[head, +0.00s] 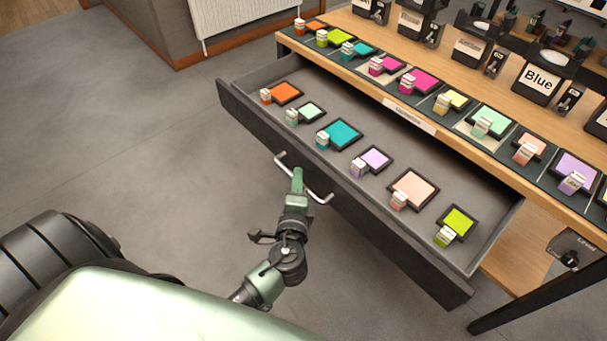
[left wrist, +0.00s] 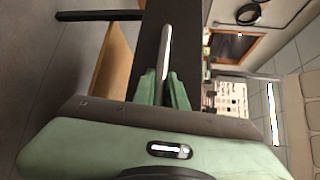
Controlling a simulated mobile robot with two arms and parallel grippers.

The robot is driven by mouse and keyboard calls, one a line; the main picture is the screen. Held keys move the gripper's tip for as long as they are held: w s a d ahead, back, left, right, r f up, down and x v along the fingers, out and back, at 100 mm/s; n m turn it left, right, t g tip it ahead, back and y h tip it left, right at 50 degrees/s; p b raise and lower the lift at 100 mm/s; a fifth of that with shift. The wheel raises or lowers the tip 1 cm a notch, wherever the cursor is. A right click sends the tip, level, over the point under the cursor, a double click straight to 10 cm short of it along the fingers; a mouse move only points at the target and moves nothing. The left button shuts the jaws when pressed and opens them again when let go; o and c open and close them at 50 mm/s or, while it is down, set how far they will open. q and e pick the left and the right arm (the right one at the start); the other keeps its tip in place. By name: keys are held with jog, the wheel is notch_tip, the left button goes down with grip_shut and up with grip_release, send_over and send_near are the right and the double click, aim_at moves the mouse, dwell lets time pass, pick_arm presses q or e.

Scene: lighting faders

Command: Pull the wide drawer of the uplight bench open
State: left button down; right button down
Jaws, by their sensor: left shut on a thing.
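The wide drawer (head: 345,192) of the wooden-topped bench (head: 440,110) stands well out from under the top in the head view. Its dark front faces me and its inside shows several coloured gel swatches in dark frames. A pale metal bar handle (head: 318,196) is on the drawer front. My left gripper (head: 297,176) is at the handle's middle, shut on it. In the left wrist view the green fingers (left wrist: 163,88) close on both sides of the handle bar (left wrist: 166,45), with the dark drawer front behind. My right gripper is not in view.
Coloured swatches with small tags line the bench top's front edge. Black holders, one labelled Blue (head: 538,84), stand behind them. A dark bench leg (head: 530,295) slants at the lower right. A white radiator (head: 240,20) is on the back wall. Grey floor left of the drawer is clear.

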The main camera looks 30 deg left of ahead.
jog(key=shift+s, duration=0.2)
pick_arm(q)
jog(key=c, duration=1.7)
grip_release()
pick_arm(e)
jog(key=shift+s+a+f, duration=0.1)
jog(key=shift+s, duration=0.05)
pick_arm(q)
jog(key=shift+s+d, duration=0.1)
jog(key=shift+s, duration=0.05)
jog(key=v, duration=0.7)
jog(key=shift+s+d+r, duration=0.1)
jog(key=shift+s, duration=0.2)
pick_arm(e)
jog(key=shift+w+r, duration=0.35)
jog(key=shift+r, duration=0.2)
